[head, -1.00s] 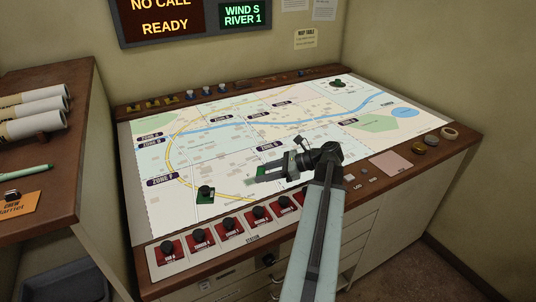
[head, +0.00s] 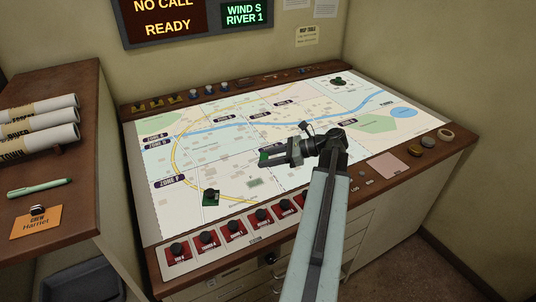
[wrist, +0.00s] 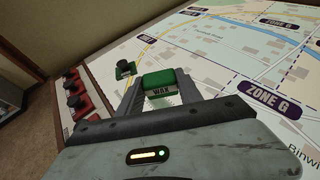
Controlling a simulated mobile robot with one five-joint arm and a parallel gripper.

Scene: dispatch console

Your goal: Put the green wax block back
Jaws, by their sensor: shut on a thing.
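The green wax block (wrist: 160,84), with a pale band lettered WAX, sits between the two fingers of my gripper (wrist: 158,94) in the wrist view. My gripper is shut on it. In the head view my gripper (head: 270,158) is over the middle front of the map table (head: 230,172), pointing left. Only a little green of the block (head: 265,153) shows there, as the fingers hide most of it. I cannot tell its exact height above the map.
A green piece with a black knob (head: 211,198) stands on the map to the left, another (head: 338,82) at the back right. Red knobbed pieces (head: 208,240) line the front rail. A pink pad (head: 393,165) and tape roll (head: 445,134) lie at right.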

